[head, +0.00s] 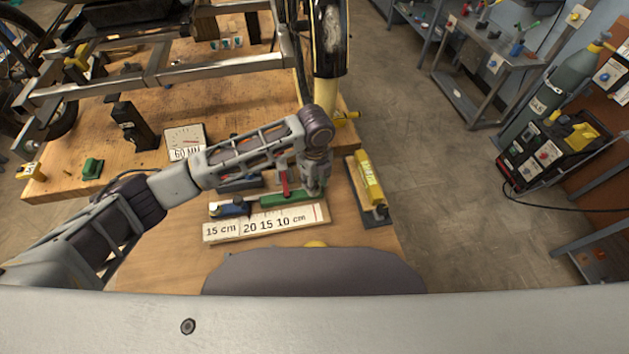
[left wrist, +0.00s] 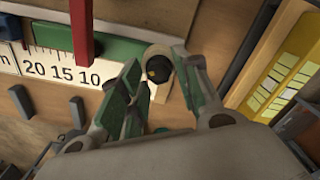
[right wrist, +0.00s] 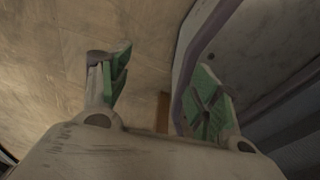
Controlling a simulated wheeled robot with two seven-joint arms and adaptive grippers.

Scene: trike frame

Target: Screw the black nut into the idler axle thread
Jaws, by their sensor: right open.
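A small round black part with a yellowish mark, which looks like the black nut (left wrist: 158,68), sits on a pale holder in the left wrist view. My left gripper (left wrist: 161,60) is open, with its green-padded fingers on either side of it. In the head view my left gripper (head: 316,184) points down at the right end of the green-and-white ruler block, and the nut cannot be made out there. My right gripper (right wrist: 162,62) is open and empty in the right wrist view. The trike frame (head: 165,75) stands on the bench behind; I cannot pick out the idler axle thread.
A ruler block (head: 265,224) with a red slider lies on the wooden bench. A yellow tool (head: 370,180) lies to its right, and a green block (head: 92,168) at the left. A welding machine (head: 555,150) stands at the right. The floor between is clear.

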